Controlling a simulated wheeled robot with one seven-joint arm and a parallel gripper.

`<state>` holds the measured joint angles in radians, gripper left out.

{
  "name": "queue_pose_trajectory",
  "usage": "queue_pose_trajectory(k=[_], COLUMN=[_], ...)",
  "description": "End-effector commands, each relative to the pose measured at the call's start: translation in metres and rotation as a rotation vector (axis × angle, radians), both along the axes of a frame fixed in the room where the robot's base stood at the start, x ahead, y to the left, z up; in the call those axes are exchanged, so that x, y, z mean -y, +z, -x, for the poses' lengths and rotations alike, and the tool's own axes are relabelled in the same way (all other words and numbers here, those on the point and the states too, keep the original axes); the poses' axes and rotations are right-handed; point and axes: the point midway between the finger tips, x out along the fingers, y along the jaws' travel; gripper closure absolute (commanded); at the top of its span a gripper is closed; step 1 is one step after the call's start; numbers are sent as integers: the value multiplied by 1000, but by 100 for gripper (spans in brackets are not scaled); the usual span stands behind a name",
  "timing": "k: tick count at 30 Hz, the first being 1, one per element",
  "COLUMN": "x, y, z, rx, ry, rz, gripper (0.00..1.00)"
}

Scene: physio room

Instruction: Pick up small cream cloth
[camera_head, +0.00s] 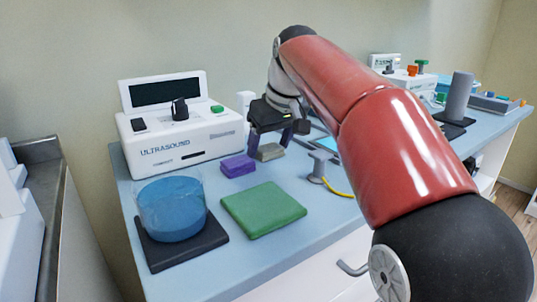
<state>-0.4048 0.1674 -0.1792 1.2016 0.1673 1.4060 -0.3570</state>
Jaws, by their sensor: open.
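The small cream cloth (270,152) looks like a flat greyish-beige folded block. It lies on the blue bench top (285,225), just right of a purple folded cloth (238,166). My gripper (269,143) points down over the cream cloth, with its two dark fingers spread apart, one toward each side of it. The fingertips look close to the cloth's height. I cannot tell whether they touch it. The gripper's body stands behind and above the cloth, which shows mostly uncovered.
A green cloth (263,209) lies in front. A glass tub of blue gel (172,210) stands on a dark pad at the left. The white ultrasound unit (175,135) is behind. A grey spool-like piece (318,168) with a yellow cable is close on the right.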

Motion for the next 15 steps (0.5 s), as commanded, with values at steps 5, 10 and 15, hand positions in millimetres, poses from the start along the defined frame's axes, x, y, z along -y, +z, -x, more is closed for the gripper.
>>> queue_pose_trajectory(k=[5, 10, 15], x=[0, 0, 0], y=[-1, -1, -1], z=[0, 0, 0], rx=[0, 0, 0], ry=[0, 0, 0], rz=[0, 0, 0], gripper=[35, 52, 68])
